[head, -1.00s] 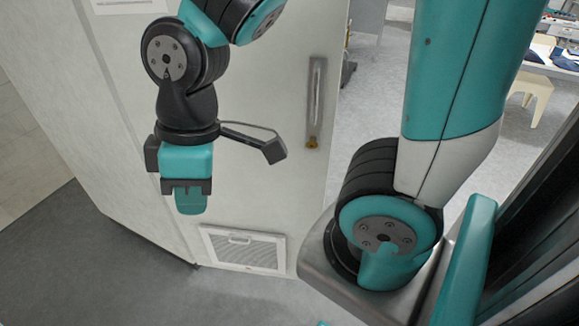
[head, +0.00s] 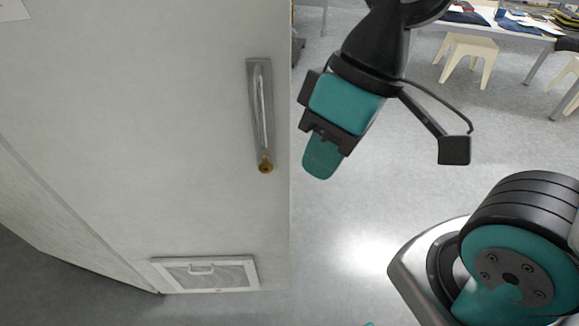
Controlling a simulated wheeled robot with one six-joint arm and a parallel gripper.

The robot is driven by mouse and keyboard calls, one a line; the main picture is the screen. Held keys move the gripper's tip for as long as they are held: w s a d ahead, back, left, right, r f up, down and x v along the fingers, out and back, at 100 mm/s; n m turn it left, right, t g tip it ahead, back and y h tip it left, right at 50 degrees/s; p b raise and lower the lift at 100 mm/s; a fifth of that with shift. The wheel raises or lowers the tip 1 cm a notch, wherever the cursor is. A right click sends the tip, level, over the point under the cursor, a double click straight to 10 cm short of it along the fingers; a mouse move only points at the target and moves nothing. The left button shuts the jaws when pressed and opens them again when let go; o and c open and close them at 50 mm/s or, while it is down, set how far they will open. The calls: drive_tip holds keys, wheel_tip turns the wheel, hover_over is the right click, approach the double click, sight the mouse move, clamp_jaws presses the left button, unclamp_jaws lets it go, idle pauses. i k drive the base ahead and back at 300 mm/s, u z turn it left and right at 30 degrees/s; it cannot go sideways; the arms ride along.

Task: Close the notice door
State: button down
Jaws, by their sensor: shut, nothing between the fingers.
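The white door (head: 150,130) fills the left half of the head view and stands open, with the room visible past its free edge. Its upright metal handle (head: 260,115) with a brass lock at the bottom is near that free edge. A paper notice (head: 12,8) shows at the top left corner, cut off by the frame. My gripper (head: 322,155) points down just right of the door's free edge, shut and empty. I see no contact between it and the door.
A vent grille (head: 205,273) is low on the door. A cream stool (head: 466,55) and a table with folded cloths (head: 510,20) stand at the back right.

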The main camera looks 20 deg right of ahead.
sight(154, 121)
drive_tip(key=z, duration=0.1)
drive_tip(key=k, duration=1.05)
drive_tip(key=u, duration=1.15)
drive_tip(key=i, duration=0.5)
drive_tip(key=z, duration=0.05)
